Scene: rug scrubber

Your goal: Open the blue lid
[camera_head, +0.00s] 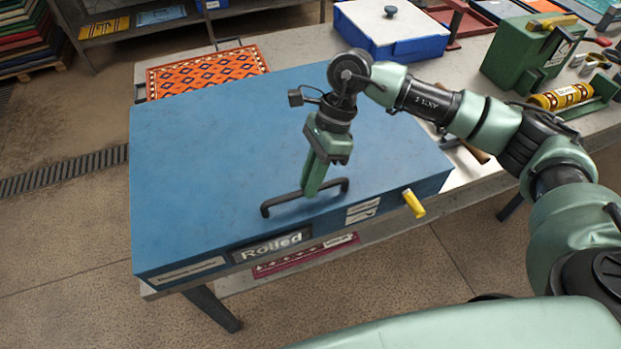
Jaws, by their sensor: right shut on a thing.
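The blue lid (215,150) is the broad flat top of a large blue box on the workbench, and it looks closed. A black bar handle (278,203) stands on it near its front edge. My right gripper (312,188) points down and is shut on the handle, near the handle's middle. The box front carries a label reading "Rolled" (272,244) and a yellow lever (413,204) at its right end. My left gripper is not in view.
An orange patterned rug (207,70) lies behind the box. A blue box with a white lid (390,30), a green machine (530,55) and a yellow roll (560,97) stand on the bench (290,48) at back and right.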

